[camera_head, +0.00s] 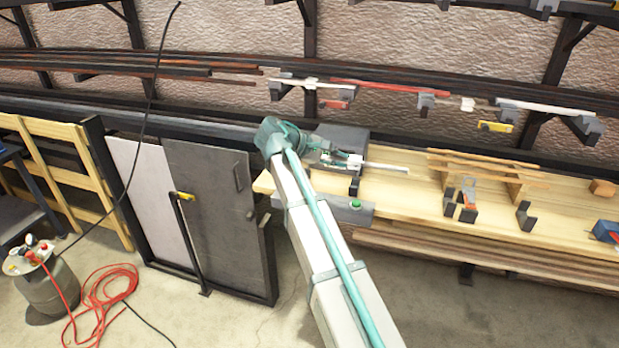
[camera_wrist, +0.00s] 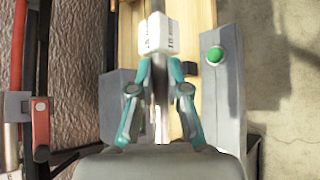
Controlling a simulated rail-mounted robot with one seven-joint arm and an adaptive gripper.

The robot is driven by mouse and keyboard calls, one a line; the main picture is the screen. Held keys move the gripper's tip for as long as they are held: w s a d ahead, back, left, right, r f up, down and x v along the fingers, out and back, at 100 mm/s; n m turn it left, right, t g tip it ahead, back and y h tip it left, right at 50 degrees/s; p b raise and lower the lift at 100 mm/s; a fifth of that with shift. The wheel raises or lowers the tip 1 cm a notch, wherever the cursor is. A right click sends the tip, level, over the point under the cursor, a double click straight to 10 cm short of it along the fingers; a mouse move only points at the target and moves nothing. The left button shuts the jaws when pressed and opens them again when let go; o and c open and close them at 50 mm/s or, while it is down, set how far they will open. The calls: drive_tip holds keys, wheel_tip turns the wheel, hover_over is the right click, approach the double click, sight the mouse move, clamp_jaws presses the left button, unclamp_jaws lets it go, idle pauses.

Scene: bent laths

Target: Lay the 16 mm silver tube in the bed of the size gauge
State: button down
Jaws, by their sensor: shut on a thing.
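My gripper (camera_head: 348,161) is above the left end of the wooden bench, beside a grey machine. It is shut on a slim silver tube (camera_head: 388,167), which sticks out to the right, roughly level. In the wrist view my gripper (camera_wrist: 158,52) has its two teal fingers close together at a white block with small dark print. The tube (camera_wrist: 158,100) shows as a narrow strip between the fingers; part of it is hidden. A dark bracketed fixture with an orange and grey part (camera_head: 468,190) stands on the bench to the right. I cannot tell for sure whether it is the size gauge.
The grey machine (camera_head: 340,138) has a green button (camera_head: 355,204), also in the wrist view (camera_wrist: 215,54). A dark U-shaped support (camera_head: 526,216) and wooden laths (camera_head: 485,160) are on the bench.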

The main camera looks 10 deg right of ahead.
drive_tip(key=w+a+f+p, duration=0.1)
drive_tip(key=w+f, duration=0.1)
drive_tip(key=w, duration=0.1)
drive_tip(key=w+a+f+p, duration=0.1)
drive_tip(key=w+f, duration=0.2)
drive_tip(key=w, duration=0.1)
drive_tip(key=w+a+f+p, duration=0.1)
drive_tip(key=w+a+f, duration=0.1)
drive_tip(key=w+f, duration=0.1)
drive_tip(key=shift+w+f, duration=0.15)
drive_tip(key=shift+w, duration=0.6)
drive_tip(key=shift+w+f, duration=0.2)
drive_tip(key=shift+f, duration=0.1)
drive_tip(key=f, duration=0.1)
drive_tip(key=f+p, duration=0.1)
drive_tip(key=f, duration=0.1)
drive_tip(key=shift+w+a+f+p, duration=0.15)
drive_tip(key=shift+w+f+p, duration=0.1)
drive_tip(key=shift+p, duration=0.15)
drive_tip(key=shift+f, duration=0.2)
drive_tip(key=shift+f, duration=0.55)
drive_tip(key=c, duration=1.2)
unclamp_jaws()
drive_tip(key=shift+o, duration=0.2)
